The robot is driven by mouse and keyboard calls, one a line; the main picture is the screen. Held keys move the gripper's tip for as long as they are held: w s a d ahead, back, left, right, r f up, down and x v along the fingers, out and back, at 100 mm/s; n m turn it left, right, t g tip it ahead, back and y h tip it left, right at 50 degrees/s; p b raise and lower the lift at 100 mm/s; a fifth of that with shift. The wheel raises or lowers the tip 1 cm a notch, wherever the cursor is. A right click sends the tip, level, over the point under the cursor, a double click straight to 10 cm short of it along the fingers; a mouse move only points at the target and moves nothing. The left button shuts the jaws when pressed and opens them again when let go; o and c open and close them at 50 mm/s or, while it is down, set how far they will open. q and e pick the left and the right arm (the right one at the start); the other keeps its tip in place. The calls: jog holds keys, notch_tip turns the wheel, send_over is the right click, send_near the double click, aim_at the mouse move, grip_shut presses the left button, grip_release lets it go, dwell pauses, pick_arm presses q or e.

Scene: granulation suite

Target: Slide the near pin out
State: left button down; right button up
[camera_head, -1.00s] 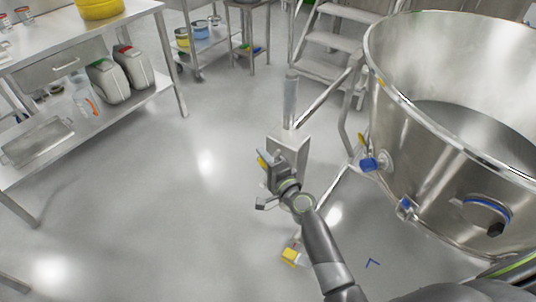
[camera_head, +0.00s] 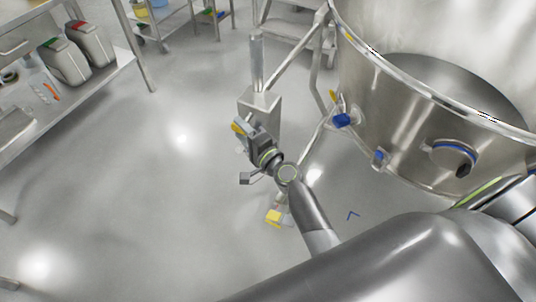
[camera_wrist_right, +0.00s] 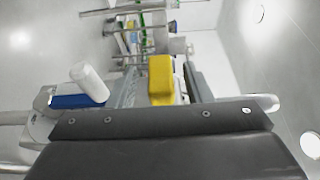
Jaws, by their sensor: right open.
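My right gripper (camera_head: 243,153) is open beside the lower block (camera_head: 262,103) of the steel column. A yellow piece (camera_head: 239,128) shows at the gripper's upper side; a yellow block (camera_wrist_right: 160,80) stands upright just beyond the dark gripper bar in the right wrist view. I cannot tell whether it touches a finger. Two blue pieces (camera_head: 341,120) (camera_head: 378,156) sit on the side of the steel vessel (camera_head: 400,130). No piece can be made out for certain as the near pin. My left gripper is not in view.
Another yellow piece (camera_head: 275,216) lies low near my right arm. Steel steps (camera_head: 290,35) stand behind the column. A steel bench (camera_head: 105,75) with canisters is at the left. The grey floor (camera_head: 130,200) between is clear.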

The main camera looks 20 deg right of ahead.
pick_arm(q)
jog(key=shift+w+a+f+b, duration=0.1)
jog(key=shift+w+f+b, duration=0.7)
jog(key=shift+b, duration=0.45)
pick_arm(e)
jog(key=v, duration=1.4)
jog(key=shift+s, duration=0.15)
